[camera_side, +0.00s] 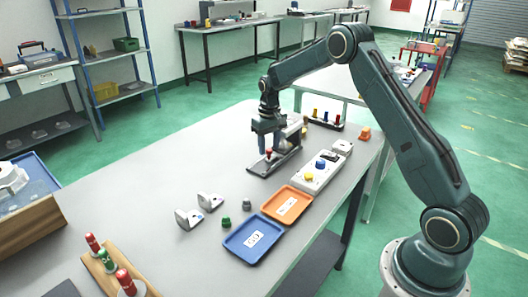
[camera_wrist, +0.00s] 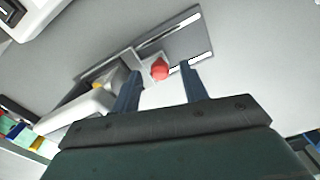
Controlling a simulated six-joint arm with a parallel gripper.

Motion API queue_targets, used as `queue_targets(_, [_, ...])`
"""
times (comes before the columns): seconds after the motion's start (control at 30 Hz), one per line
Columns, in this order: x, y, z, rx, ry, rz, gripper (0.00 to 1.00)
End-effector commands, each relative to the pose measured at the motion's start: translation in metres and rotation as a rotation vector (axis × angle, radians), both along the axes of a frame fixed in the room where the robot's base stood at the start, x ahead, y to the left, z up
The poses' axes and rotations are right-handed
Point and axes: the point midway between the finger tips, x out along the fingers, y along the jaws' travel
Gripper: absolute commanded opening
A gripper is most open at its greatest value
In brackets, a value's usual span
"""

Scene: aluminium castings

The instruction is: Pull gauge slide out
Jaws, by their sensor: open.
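The gauge (camera_side: 262,168) is a dark grey base plate with a grey upright block, standing on the grey table. A red knob (camera_side: 268,153) sits low on its front part, and it also shows in the wrist view (camera_wrist: 160,70) on a light slide piece beside a dark plate with pale strips. My gripper (camera_side: 268,141) points down over the gauge at the red knob. In the wrist view its two dark fingers (camera_wrist: 161,74) are apart, with the knob appearing in the gap between them. I cannot tell whether either finger touches it. The gripper partly hides the gauge in the side view.
A white box with coloured buttons (camera_side: 320,172) stands close right of the gauge. An orange tray (camera_side: 306,192) and a blue tray (camera_side: 233,243) lie in front. Two pale castings (camera_side: 188,218) and small knobs lie front left. A bottle rack (camera_side: 325,121) stands behind.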

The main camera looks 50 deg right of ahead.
Motion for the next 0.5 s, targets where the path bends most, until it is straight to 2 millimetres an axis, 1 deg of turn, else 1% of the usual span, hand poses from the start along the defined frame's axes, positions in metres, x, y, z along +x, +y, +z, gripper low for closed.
queue_targets(0.1, [-0.0003,0.0001,-0.0039,0.0,0.001,0.0,0.44])
queue_targets(0.37, [-0.0003,0.0001,-0.0042,0.0,0.001,0.0,0.44])
queue_targets(0.5, [-0.0002,0.0001,-0.004,0.0,0.001,0.0,0.16])
